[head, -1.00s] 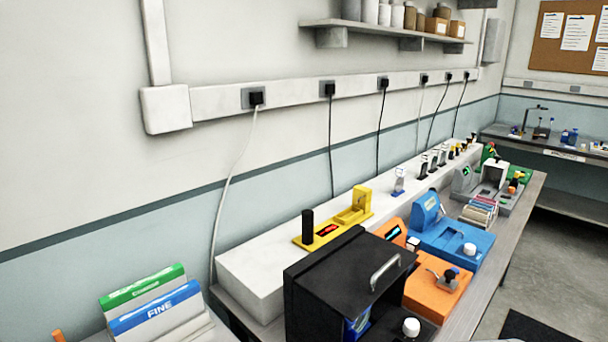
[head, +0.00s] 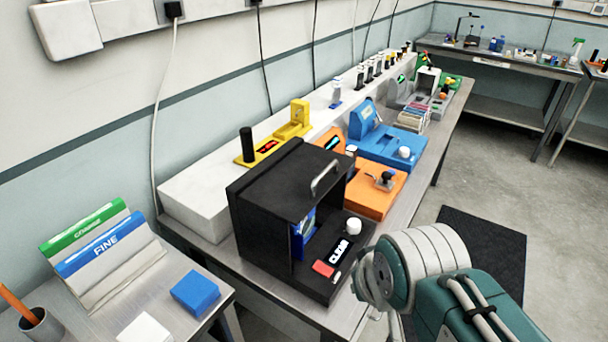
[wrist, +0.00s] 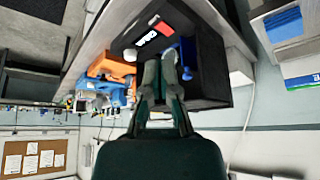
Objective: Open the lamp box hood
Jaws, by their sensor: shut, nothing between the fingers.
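The lamp box (head: 262,215) is a black box on the bench, with a silver bar handle (head: 324,179) on its black hood (head: 300,165). The hood is down over the box. Its front is open, showing a blue part (head: 303,235) inside. In the wrist view, turned upside down, my gripper (wrist: 160,68) is shut and empty, in front of the lamp box (wrist: 205,75). In the head view my arm is right of the box; the fingertips are not clear.
An orange device (head: 375,190) and a blue device (head: 388,145) stand behind the box along the bench. A yellow device (head: 270,148) sits on the white ledge. A side table at lower left holds FINE and COARSE folders (head: 100,250) and a blue block (head: 195,292). Floor is clear at right.

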